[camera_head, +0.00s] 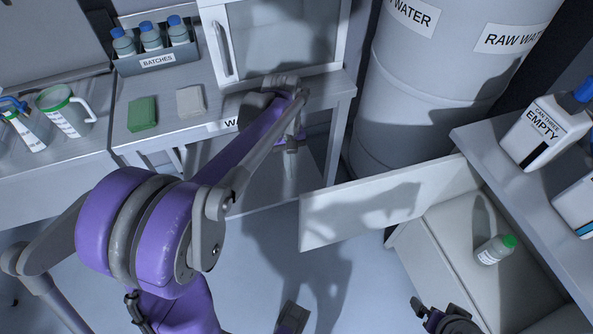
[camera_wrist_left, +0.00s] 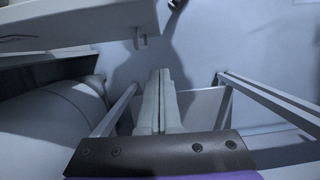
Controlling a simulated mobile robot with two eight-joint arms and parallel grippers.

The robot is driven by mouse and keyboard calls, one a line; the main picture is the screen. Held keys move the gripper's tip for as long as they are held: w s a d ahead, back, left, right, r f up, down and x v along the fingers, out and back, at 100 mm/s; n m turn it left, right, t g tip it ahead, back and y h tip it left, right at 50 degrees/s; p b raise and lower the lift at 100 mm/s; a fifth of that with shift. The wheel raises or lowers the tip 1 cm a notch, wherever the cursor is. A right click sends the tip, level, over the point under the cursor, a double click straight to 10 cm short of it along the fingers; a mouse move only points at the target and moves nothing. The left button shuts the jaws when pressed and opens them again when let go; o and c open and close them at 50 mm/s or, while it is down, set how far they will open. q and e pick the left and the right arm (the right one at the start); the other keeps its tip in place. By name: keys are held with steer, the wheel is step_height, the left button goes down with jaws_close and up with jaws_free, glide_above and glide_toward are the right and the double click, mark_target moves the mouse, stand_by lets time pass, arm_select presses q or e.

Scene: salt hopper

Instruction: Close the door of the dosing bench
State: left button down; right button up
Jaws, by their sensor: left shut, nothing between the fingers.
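The white door (camera_head: 362,205) of the dosing bench (camera_head: 545,215) stands open. It swings out to the left from the bench's lower compartment. My left gripper (camera_head: 291,165) points down beyond the door's free left end, apart from it. In the left wrist view its two fingers (camera_wrist_left: 160,100) are pressed together, shut and empty. A pale panel, likely the door (camera_wrist_left: 75,22), shows at the upper left there.
A can marked empty (camera_head: 545,130) is on the bench top. A large water drum (camera_head: 430,95) stands behind the door. A table (camera_head: 200,65) holds a batches rack (camera_head: 155,62) and sponges.

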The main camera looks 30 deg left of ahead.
arm_select(q)
steer(key=s+d+f, duration=0.4)
steer(key=f, duration=0.3)
steer(key=shift+d+f+b, duration=0.15)
steer(key=shift+f+b, duration=0.15)
steer(key=shift+b, duration=0.1)
